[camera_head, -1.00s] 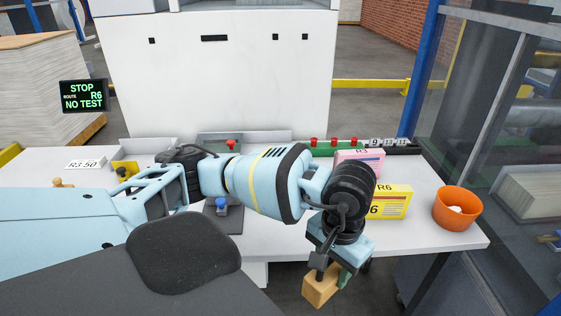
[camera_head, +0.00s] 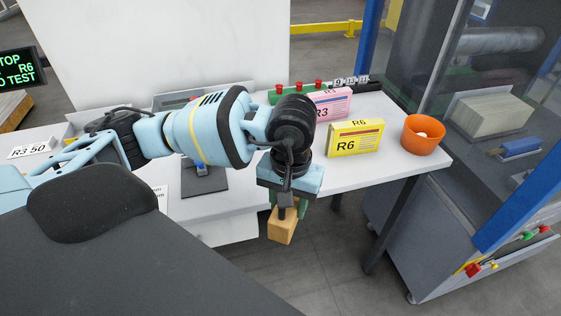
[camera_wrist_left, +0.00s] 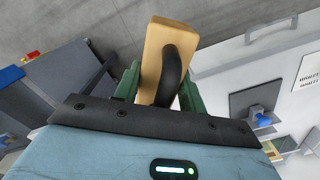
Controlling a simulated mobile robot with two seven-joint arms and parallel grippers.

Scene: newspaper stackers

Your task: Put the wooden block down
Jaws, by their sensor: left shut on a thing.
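The wooden block (camera_head: 282,226) hangs below my left gripper (camera_head: 288,207) in the head view, in front of the white table's front edge and over the grey floor. In the left wrist view the tan block (camera_wrist_left: 155,60) sits between the green fingers of my left gripper (camera_wrist_left: 157,84). A dark curved handle or strap (camera_wrist_left: 172,72) lies along the block's face. My left gripper is shut on the block. My right gripper is not in view.
The white table (camera_head: 345,180) holds a yellow R6 box (camera_head: 354,138), a pink R3 box (camera_head: 330,103) and an orange bowl (camera_head: 422,134). A grey machine cabinet (camera_head: 410,240) stands at right. Grey floor (camera_head: 325,270) is open below the block.

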